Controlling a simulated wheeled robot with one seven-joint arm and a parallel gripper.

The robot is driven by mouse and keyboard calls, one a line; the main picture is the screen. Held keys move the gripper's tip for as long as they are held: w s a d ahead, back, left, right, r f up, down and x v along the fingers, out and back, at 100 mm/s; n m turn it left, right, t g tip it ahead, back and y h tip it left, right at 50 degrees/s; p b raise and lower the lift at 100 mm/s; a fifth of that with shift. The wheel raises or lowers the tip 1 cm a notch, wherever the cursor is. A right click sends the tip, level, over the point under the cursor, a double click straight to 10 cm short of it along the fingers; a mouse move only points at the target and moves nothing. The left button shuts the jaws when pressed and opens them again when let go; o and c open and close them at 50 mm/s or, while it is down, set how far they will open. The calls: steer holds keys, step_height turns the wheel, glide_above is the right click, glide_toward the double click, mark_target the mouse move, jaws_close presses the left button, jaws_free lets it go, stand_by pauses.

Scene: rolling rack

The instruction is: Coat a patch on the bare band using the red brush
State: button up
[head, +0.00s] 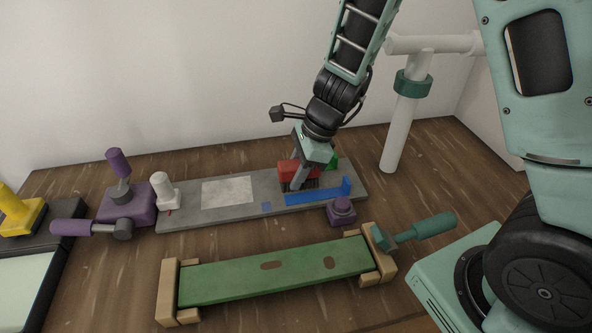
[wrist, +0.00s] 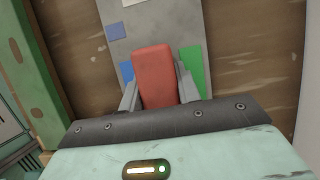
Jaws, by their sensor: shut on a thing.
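My gripper (head: 297,178) is shut on the red brush (head: 286,171), a red block with dark bristles below it. The brush is at the right part of a long grey board (head: 240,205); whether its bristles touch the board I cannot tell. In the wrist view the red brush (wrist: 153,75) sits between both fingers of my gripper (wrist: 157,85). A blue strip (head: 318,194) and a green piece (head: 333,162) lie on either side of it. A pale rough patch (head: 227,191) and a small blue square (head: 266,207) are further left on the board. Which area is the bare band is unclear.
A green plank (head: 275,276) with brown spots rests on wooden blocks in front. A teal hammer (head: 420,231), a purple knob (head: 341,210), a white tool (head: 162,188) and purple tools (head: 125,205) stand around the board. A white post (head: 398,130) stands behind right.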

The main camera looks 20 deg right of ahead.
steer(key=shift+a, duration=0.15)
steer(key=shift+w+a, duration=0.25)
steer(key=shift+a, duration=0.6)
steer(key=shift+d, duration=0.2)
steer(key=shift+s+d, duration=0.2)
steer(key=shift+d, duration=0.6)
steer(key=shift+s+d, duration=0.15)
steer(key=shift+d, duration=0.6)
steer(key=shift+a, duration=0.15)
steer(key=shift+w+a+p, duration=0.15)
steer(key=shift+a+p, duration=0.05)
steer(key=shift+a, duration=0.6)
steer(key=shift+w+a+p, duration=0.15)
steer(key=shift+a+p, duration=0.05)
steer(key=shift+a, duration=0.6)
steer(key=shift+d+f, duration=0.1)
steer(key=shift+s+d, duration=0.2)
steer(key=shift+d, duration=0.7)
